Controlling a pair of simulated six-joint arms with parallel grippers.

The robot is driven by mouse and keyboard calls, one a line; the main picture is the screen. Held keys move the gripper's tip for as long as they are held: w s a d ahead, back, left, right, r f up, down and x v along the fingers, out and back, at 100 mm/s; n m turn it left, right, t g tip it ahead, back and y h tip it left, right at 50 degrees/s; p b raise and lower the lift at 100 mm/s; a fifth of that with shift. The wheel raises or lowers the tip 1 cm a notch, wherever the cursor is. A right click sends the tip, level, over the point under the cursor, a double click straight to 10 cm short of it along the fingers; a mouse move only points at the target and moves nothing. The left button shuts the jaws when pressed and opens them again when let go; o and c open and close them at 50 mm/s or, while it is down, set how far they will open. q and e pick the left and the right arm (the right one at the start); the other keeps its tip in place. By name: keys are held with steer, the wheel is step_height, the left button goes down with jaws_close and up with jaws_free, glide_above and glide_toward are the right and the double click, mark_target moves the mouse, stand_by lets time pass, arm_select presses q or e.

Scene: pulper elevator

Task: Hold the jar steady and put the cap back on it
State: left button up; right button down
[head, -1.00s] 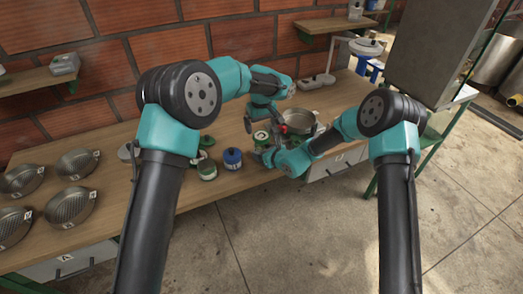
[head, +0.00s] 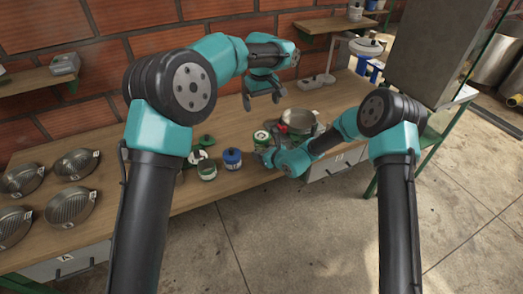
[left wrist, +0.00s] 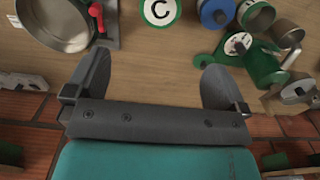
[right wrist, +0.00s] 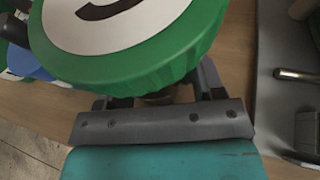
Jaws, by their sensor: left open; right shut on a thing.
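The jar with the green cap (head: 261,136) stands at the table's front. The cap shows a white top marked C in the left wrist view (left wrist: 158,12). In the right wrist view the cap (right wrist: 185,52) sits on top of the jar; whether it is fully seated I cannot tell. My right gripper (head: 262,157) is shut on the jar below the cap; the jar's body is mostly hidden. My left gripper (head: 263,104) is open and empty, raised above and behind the jar, apart from it. Its spread fingers also show in the left wrist view (left wrist: 156,75).
A blue-capped jar (head: 232,159) and a green-labelled jar (head: 207,171) stand left of the held jar. A metal pan (head: 299,119) with a red part stands to its right. Several metal bowls (head: 70,203) lie at the far left. Brick wall behind.

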steer(key=shift+c, duration=0.8)
jaws_free()
arm_select(q)
step_height(320, 180, up, 2)
arm_select(e)
steer(key=v, duration=1.7)
steer(key=shift+d, duration=0.2)
steer(key=shift+s+r, duration=0.1)
